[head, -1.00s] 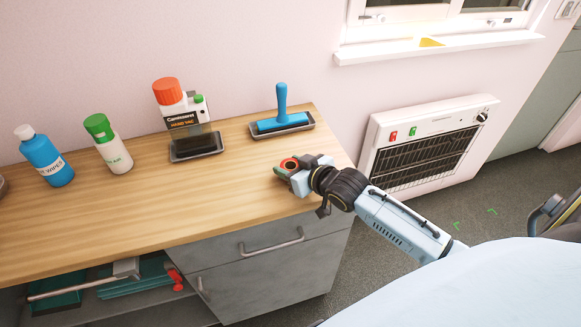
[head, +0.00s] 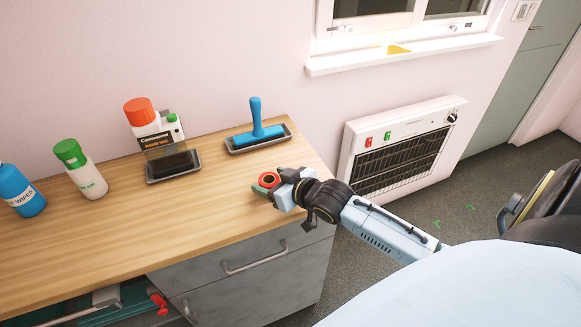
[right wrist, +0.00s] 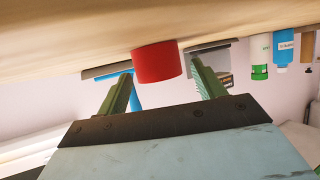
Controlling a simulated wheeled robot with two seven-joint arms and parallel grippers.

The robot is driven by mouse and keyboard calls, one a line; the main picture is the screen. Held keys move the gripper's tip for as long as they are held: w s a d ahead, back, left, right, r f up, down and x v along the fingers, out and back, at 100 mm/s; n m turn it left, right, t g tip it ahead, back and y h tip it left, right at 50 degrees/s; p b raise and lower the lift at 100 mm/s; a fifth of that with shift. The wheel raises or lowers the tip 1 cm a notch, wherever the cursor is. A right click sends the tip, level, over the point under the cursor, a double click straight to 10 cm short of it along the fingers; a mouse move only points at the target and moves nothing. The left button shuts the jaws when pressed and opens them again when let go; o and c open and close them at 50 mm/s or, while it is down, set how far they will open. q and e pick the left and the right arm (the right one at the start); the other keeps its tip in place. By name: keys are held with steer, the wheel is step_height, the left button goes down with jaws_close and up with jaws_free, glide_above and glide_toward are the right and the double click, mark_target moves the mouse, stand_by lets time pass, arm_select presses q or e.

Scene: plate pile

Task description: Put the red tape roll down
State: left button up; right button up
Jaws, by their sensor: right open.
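The red tape roll (head: 269,180) sits on the wooden worktop (head: 215,213) near its front right part, its dark hole facing up. My right gripper (head: 274,186) is at the roll, open, with its arm coming in from the right. In the right wrist view the roll (right wrist: 157,63) is between the two green fingers (right wrist: 163,80), with a gap on each side, and rests against the worktop, which fills the top of that view. My left gripper is not in view.
A blue roller (head: 256,125) lies on a dark tray behind the roll. A green-capped bottle (head: 82,172) and a blue wipes bottle (head: 18,190) stand further left. A wall heater (head: 400,150) is to the right.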

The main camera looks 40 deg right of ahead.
steer(key=p+v, duration=0.1)
steer(key=v, duration=0.9)
steer(key=shift+s, duration=0.2)
steer(key=shift+r, duration=0.1)
